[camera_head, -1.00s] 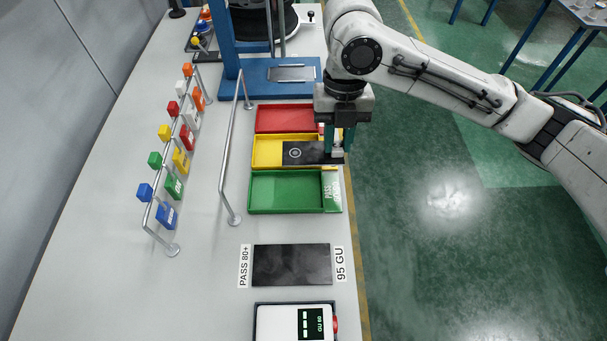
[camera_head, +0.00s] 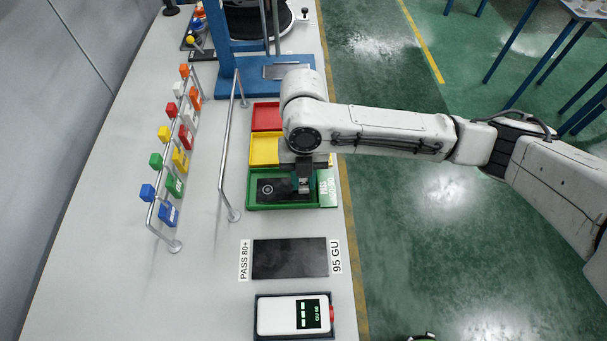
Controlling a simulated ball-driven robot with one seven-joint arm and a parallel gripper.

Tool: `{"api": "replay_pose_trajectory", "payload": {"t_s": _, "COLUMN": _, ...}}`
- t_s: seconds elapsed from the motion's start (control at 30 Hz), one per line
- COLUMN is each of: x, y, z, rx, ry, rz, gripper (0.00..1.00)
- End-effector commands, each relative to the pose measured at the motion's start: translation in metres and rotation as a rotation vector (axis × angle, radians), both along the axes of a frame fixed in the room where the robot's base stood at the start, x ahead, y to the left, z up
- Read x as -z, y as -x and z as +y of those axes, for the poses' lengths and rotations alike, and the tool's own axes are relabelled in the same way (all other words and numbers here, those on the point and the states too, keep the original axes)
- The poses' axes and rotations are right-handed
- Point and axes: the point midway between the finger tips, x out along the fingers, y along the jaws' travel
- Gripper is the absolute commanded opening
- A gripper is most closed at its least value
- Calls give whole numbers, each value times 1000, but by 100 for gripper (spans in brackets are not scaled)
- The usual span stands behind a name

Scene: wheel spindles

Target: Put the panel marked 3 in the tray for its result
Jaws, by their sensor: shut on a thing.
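A dark panel (camera_head: 268,189) with a round light mark is at the green tray (camera_head: 254,206), within its outline; I cannot read a 3 on it, nor tell if it touches the tray floor. My gripper (camera_head: 304,188) is shut on the panel's right part, pointing down. The green tray has a "PASS" label at its right end. The yellow tray (camera_head: 264,149) and the red tray (camera_head: 266,117) lie behind it. My arm covers the right parts of the yellow and red trays.
A dark plate (camera_head: 290,258) lies in front, between labels "PASS 80+" and "95 GU". A white meter (camera_head: 280,315) sits nearer. A metal rail (camera_head: 227,150) stands left of the trays. A rack with coloured tags (camera_head: 173,185) stands further left.

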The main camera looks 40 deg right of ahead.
Motion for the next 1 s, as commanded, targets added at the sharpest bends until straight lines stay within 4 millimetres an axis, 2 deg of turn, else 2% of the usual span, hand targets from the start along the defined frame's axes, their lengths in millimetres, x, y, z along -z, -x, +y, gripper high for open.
{"api": "replay_pose_trajectory", "payload": {"t_s": 0.23, "x": 4, "y": 0, "z": 0, "rx": 0, "ry": 0, "rz": 0, "gripper": 0}}
{"api": "replay_pose_trajectory", "payload": {"t_s": 0.27, "x": 3, "y": 0, "z": 0, "rx": 0, "ry": 0, "rz": 0, "gripper": 28}}
{"api": "replay_pose_trajectory", "payload": {"t_s": 0.33, "x": 2, "y": 0, "z": 0, "rx": 0, "ry": 0, "rz": 0, "gripper": 34}}
{"api": "replay_pose_trajectory", "payload": {"t_s": 0.57, "x": 2, "y": 0, "z": 0, "rx": 0, "ry": 0, "rz": 0, "gripper": 35}}
{"api": "replay_pose_trajectory", "payload": {"t_s": 0.73, "x": -6, "y": -1, "z": -1, "rx": -1, "ry": 0, "rz": -2, "gripper": 35}}
{"api": "replay_pose_trajectory", "payload": {"t_s": 0.87, "x": -27, "y": -4, "z": -3, "rx": -2, "ry": 1, "rz": -4, "gripper": 35}}
{"api": "replay_pose_trajectory", "payload": {"t_s": 1.0, "x": -56, "y": -8, "z": -5, "rx": -2, "ry": 1, "rz": -5, "gripper": 35}}
